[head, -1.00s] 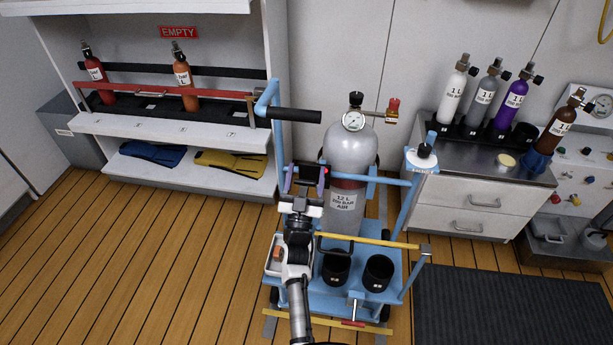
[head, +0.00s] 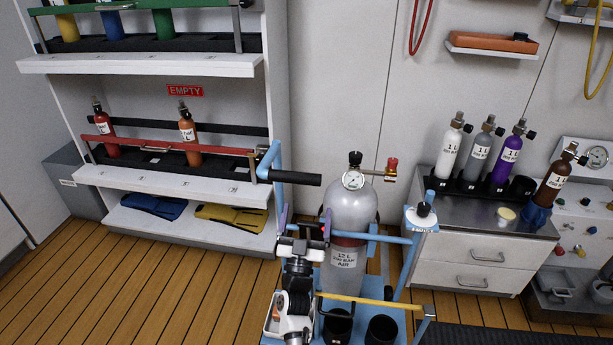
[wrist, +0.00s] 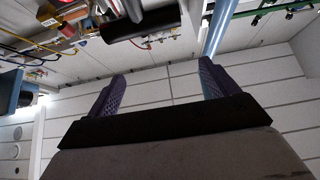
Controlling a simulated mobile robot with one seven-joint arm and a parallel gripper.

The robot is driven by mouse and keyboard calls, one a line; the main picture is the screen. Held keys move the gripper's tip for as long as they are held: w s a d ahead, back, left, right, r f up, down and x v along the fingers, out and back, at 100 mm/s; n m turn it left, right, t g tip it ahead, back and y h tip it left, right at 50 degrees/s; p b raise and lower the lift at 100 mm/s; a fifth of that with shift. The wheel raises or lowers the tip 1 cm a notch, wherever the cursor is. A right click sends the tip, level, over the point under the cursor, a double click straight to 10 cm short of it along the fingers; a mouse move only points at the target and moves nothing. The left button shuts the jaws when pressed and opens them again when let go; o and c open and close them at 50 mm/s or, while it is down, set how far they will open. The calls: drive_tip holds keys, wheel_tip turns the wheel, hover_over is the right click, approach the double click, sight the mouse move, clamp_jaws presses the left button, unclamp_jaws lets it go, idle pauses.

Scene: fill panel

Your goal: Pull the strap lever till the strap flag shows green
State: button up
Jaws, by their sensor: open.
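The large grey 12 L cylinder (head: 349,208) stands upright on the blue cart (head: 386,290). A dark red strap band (head: 347,241) crosses its middle. A small red spot (head: 327,231) shows beside my gripper; I cannot tell if it is the strap flag. The strap lever cannot be made out, and my arm hides part of this area. My gripper (head: 305,220) is left of the cylinder, below the cart's black handle (head: 296,178). In the wrist view my gripper (wrist: 161,84) has its two purple fingers wide apart with nothing between them.
A yellow bar (head: 368,301) crosses the cart front above two black cups. The shelf rack (head: 185,187) stands at left, and the drawer counter (head: 475,230) with several small cylinders at right. Wooden floor left of the cart is clear.

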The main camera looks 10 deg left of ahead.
wheel_tip(320, 180, up, 14)
drive_tip(key=p, duration=0.5)
drive_tip(key=shift+p, duration=0.3)
drive_tip(key=shift+f, duration=0.15)
